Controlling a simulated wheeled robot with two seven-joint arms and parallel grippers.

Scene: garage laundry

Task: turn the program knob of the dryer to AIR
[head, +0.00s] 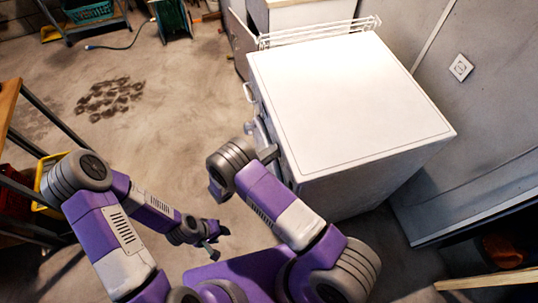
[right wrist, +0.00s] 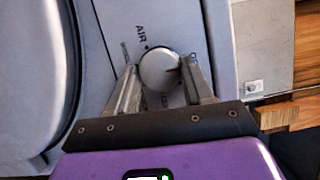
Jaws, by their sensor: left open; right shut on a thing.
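The white dryer (head: 350,90) stands at the upper right in the head view, its front facing left. In the right wrist view the round, pale program knob (right wrist: 160,72) sits on the grey panel. The word AIR (right wrist: 141,34) is printed above and left of it, and other labels are partly hidden. A dark mark shows on the knob's right part. My right gripper (right wrist: 159,78) is shut on the knob, one finger on each side. In the head view it is mostly hidden beside the dryer front. My left gripper (head: 216,234) is open and empty, low over the floor.
A wire rack (head: 320,32) stands behind the dryer. A wall with a socket (head: 460,68) is at the right. A shelf with a yellow bin (head: 48,185) is at the left. The floor between shelf and dryer is mostly clear, with a dark stain.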

